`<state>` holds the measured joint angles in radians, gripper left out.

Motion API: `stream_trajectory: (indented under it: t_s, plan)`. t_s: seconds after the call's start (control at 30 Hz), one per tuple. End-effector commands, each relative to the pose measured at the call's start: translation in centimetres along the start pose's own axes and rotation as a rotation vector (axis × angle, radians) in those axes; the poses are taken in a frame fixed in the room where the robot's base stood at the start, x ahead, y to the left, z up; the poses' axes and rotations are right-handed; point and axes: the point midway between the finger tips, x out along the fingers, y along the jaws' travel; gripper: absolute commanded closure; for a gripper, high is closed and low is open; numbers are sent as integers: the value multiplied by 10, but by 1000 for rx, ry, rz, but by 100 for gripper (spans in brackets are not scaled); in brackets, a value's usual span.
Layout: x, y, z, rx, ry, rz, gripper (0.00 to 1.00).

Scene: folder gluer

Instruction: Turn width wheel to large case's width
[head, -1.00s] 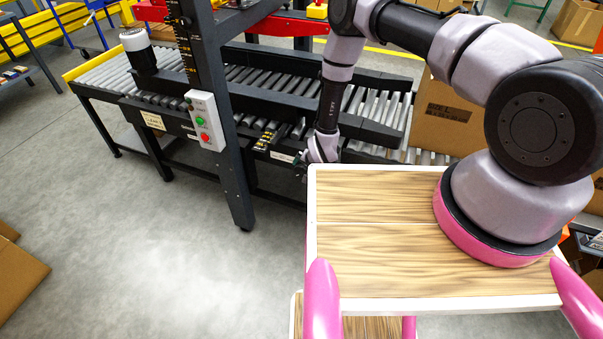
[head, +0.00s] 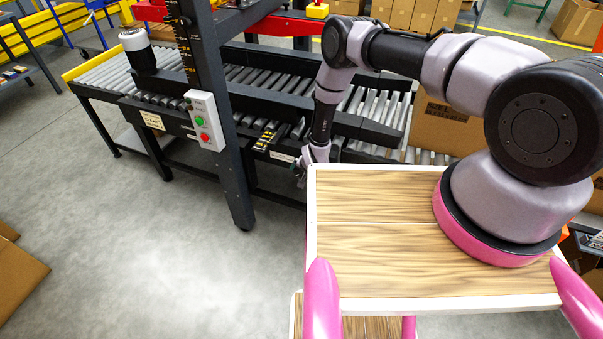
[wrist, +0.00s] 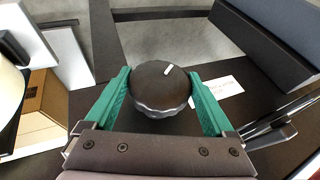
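The width wheel looks like a dark round knob (wrist: 161,88) with a ribbed rim and a white mark on its top, pointing up and slightly right. It stands at the middle of the wrist view. My gripper (wrist: 161,82) has its two green fingers spread, one on each side of the knob. Their inner faces look very close to its rim; contact is unclear. In the head view my gripper (head: 302,172) is at the front edge of the conveyor machine (head: 225,110), and the knob is not discernible there.
A pale label (wrist: 216,91) lies right of the knob. A control box (head: 204,120) with green and red buttons hangs on the dark upright post. A cardboard box (head: 447,118) stands behind my arm. Grey floor is clear in front of the machine.

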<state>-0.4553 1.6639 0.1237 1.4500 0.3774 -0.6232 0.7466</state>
Motion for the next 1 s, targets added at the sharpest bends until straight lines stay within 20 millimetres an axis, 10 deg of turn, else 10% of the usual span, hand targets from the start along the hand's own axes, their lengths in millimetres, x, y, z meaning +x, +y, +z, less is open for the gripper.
stream_trajectory:
  t_s: [1.0]
  plan:
    - [0, 2, -1, 177, 16, -430, 67]
